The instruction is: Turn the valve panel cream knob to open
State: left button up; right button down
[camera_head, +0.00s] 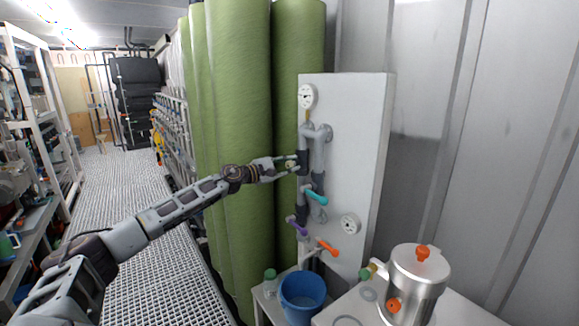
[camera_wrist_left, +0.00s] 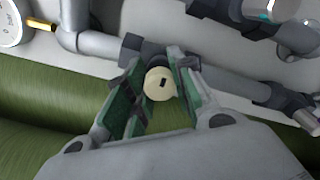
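The cream knob (camera_wrist_left: 160,84) sits on the dark valve body of the grey pipe, seen in the left wrist view. It has a small dark slot mark on its face. In the head view the knob (camera_head: 290,165) is small and partly covered by my gripper. My left gripper (camera_head: 294,165) is at the valve panel (camera_head: 345,150). In the left wrist view its two green-padded fingers (camera_wrist_left: 155,85) stand open on either side of the knob, with gaps between pads and knob. My right gripper is not in view.
Teal (camera_head: 316,197), purple (camera_head: 297,226) and orange (camera_head: 327,246) handles are lower on the panel. Gauges sit at its top (camera_head: 307,96) and lower right (camera_head: 350,223). Tall green rolls (camera_head: 235,130) stand left. A blue bucket (camera_head: 303,294) and a steel vessel (camera_head: 415,280) stand below.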

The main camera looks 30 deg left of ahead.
pick_arm(q)
grip_shut()
